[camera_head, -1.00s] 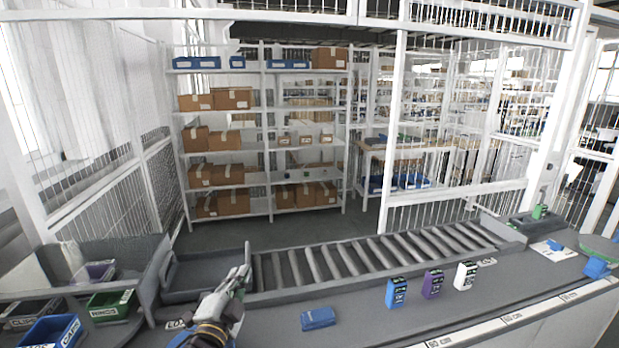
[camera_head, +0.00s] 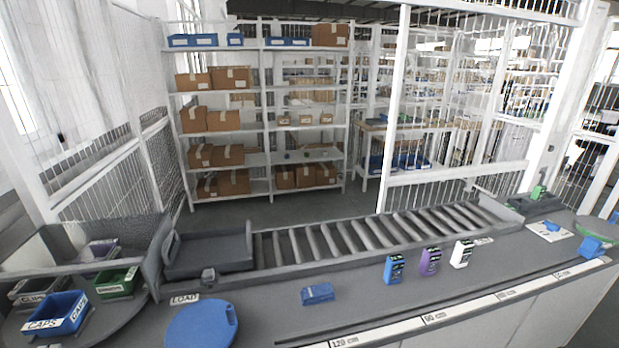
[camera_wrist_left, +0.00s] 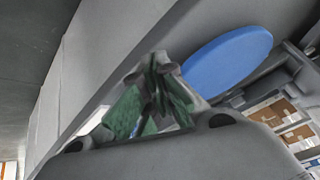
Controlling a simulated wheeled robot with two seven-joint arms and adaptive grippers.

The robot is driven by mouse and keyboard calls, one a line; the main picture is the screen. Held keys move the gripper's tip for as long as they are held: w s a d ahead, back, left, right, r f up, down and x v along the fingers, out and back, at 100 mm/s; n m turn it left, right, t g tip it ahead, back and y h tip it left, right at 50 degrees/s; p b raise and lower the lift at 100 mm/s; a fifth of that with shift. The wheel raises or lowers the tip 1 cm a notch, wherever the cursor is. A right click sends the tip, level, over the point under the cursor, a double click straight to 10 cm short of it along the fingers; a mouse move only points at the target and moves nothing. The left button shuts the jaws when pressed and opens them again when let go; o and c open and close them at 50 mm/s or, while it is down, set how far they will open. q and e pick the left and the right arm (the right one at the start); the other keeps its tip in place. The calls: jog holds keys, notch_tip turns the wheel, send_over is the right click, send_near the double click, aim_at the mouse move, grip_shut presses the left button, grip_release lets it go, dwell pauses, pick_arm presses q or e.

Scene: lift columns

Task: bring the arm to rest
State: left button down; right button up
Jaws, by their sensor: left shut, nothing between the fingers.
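My left gripper (camera_wrist_left: 160,72) shows only in the left wrist view, with its fingers together and nothing between them. Beyond its tips are a grey surface and a blue round disc (camera_wrist_left: 228,60), which lies up and to the right of the fingers, apart from them. In the head view the left arm and gripper are out of the picture. My right gripper is in neither view.
The bench carries the blue disc (camera_head: 200,326), a flat blue item (camera_head: 318,293), blue (camera_head: 394,269), purple (camera_head: 430,262) and white (camera_head: 462,254) boxes, and a roller conveyor (camera_head: 350,238). Bins, including a blue one (camera_head: 58,313), stand at left. The front middle is clear.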

pick_arm(q)
jog(key=s+f+n+g, duration=0.1)
jog(key=s+f+g, duration=0.2)
jog(key=s, duration=0.4)
jog(key=s+f+g, duration=0.1)
jog(key=s+f, duration=0.2)
jog(key=f, duration=3)
jog(key=s+a+f+g, duration=0.1)
jog(key=s+a+f, duration=0.2)
jog(key=s+f, duration=1.6)
jog(key=s, duration=0.3)
jog(key=shift+f+g+h, duration=0.3)
